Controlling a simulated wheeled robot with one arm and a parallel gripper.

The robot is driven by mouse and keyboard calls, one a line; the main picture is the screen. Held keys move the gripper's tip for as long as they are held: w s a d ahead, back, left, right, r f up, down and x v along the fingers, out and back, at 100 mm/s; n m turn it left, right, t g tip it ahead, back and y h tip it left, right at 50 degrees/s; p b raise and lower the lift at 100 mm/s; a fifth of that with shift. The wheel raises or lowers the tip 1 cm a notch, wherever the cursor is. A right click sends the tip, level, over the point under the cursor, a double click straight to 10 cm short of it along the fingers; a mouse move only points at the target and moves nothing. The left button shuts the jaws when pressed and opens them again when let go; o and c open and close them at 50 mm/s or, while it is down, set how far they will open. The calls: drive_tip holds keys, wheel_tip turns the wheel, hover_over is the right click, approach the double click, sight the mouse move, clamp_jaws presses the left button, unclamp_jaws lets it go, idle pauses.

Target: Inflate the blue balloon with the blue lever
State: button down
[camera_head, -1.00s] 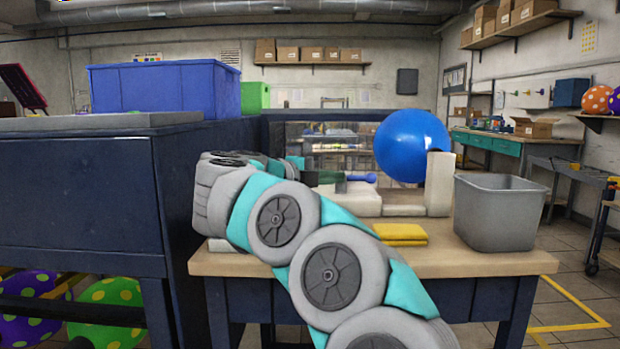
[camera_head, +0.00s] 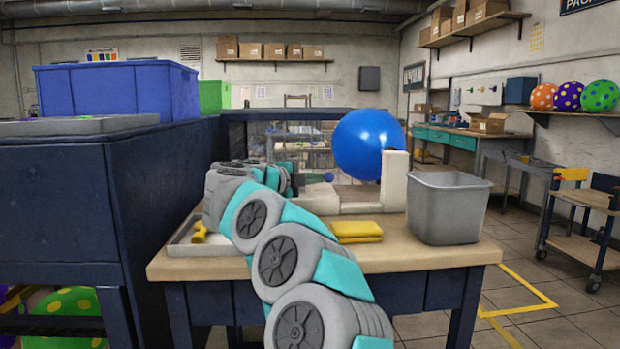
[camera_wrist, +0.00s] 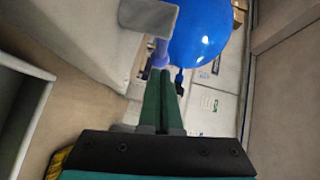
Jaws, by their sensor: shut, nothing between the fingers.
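The round blue balloon (camera_head: 368,144) sits at the white machine (camera_head: 395,185) on the wooden table; it also shows at the top of the wrist view (camera_wrist: 205,30). Whether the fingertips touch the lever I cannot tell.
A grey bin (camera_head: 448,210) stands at the table's right, with folded yellow cloths (camera_head: 357,231) left of it. A shallow pale tray (camera_head: 185,246) lies at the left front. A dark cabinet (camera_head: 60,205) with a blue crate (camera_head: 118,91) borders the left side.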

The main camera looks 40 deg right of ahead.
drive_tip(key=shift+w+d+f, duration=0.2)
drive_tip(key=shift+w+d, duration=0.25)
drive_tip(key=shift+w, duration=0.25)
